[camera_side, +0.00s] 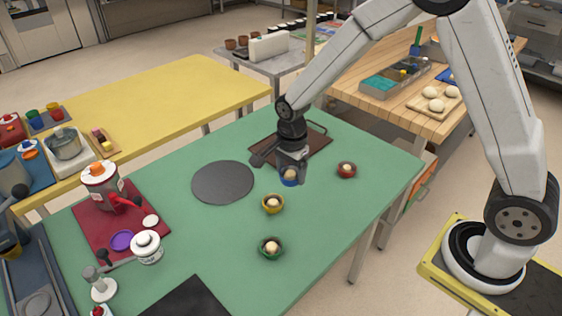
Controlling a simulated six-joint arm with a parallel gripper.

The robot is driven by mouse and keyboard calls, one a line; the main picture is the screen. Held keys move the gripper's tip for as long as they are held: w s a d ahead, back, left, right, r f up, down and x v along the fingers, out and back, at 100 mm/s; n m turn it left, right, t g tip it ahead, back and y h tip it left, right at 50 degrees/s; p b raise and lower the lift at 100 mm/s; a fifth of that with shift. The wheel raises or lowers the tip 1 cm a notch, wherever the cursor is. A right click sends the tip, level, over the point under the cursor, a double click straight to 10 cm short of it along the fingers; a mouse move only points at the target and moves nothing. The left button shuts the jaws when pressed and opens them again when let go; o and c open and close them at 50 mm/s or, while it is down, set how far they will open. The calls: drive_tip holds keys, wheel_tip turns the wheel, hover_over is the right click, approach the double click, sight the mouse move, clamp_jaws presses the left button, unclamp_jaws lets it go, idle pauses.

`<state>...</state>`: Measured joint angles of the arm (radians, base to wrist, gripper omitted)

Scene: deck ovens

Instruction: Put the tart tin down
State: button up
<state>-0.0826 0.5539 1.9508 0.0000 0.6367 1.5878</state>
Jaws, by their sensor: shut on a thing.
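My gripper (279,168) points down over the green table (330,217) and is shut on a small blue tart tin (290,182) with a pale filling. The fingers hide part of the tin. I cannot tell whether the tin touches the table or hangs just above it. A yellow tart tin (273,203) stands just in front and to the left. A green tart tin (271,247) stands nearer the camera. A dark red tart tin (346,170) stands to the right. Each holds a pale round filling.
A brown tray (318,150) lies behind my gripper. A dark round mat (223,182) lies to the left. A red mat (91,238) with a red-and-white canister (103,185) is at the far left. The table's right front is clear.

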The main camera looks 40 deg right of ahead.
drive_tip(key=w+a+r, duration=0.1)
drive_tip(key=w+a, duration=0.1)
drive_tip(key=a, duration=0.1)
hover_over(238, 190)
drive_tip(key=shift+m, duration=0.4)
drive_tip(key=shift+s+f, duration=0.2)
drive_tip(key=shift+f, duration=4.4)
drive_tip(key=shift+w+f, duration=0.15)
drive_tip(key=shift+f, duration=1.55)
drive_tip(key=shift+f, duration=0.15)
drive_tip(key=o, duration=1.1)
